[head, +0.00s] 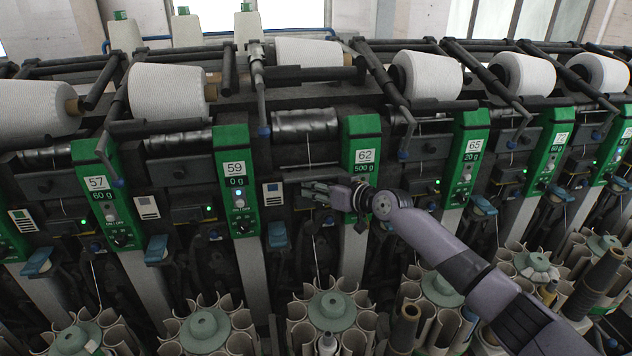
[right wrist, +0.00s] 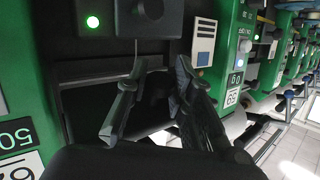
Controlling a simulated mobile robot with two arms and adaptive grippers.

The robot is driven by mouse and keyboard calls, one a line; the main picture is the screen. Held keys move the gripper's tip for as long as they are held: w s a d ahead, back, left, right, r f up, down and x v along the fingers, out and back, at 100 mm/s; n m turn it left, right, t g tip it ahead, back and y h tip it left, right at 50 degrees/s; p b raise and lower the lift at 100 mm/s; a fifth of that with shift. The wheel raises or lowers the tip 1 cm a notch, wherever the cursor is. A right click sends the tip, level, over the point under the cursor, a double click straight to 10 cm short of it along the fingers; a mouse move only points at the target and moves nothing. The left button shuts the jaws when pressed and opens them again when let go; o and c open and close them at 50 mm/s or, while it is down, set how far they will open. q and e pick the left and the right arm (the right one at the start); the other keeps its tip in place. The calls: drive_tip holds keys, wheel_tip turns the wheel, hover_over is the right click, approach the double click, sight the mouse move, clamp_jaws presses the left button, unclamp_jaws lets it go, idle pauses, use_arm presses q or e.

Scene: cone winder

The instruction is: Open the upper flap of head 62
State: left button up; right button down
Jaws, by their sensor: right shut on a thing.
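Head 62 has a green panel (head: 362,150) with a "62" label and a 500 g display. Its panel also shows at the lower left of the right wrist view (right wrist: 20,140). The dark upper flap (right wrist: 85,108) lies between panels 62 and 59 in that view, partly hidden behind my fingers. My right gripper (head: 316,189) reaches in from the right, just left of panel 62. In the right wrist view its fingers (right wrist: 155,95) stand on either side of a dark part of the flap, probably its knob, and grip it. The flap's exact tilt is unclear. My left gripper is out of view.
Head 59's green panel (head: 236,180) stands to the left, head 65's (head: 466,155) to the right. A white card (head: 273,194) is beside panel 59. Yarn packages (head: 168,92) and dark bars run above. Bobbin magazines (head: 331,310) stand close below.

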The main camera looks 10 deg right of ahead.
drive_tip(key=shift+r+p, duration=0.3)
drive_tip(key=shift+p, duration=0.05)
drive_tip(key=shift+g, duration=0.3)
drive_tip(key=c, duration=1.4)
unclamp_jaws()
drive_tip(key=shift+d, duration=0.1)
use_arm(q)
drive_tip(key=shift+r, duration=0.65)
use_arm(e)
drive_tip(key=shift+o, duration=0.2)
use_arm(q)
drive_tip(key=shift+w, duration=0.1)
use_arm(e)
drive_tip(key=shift+s, duration=0.1)
drive_tip(key=shift+s+d, duration=0.15)
drive_tip(key=v, duration=1.1)
drive_tip(key=shift+s, duration=0.25)
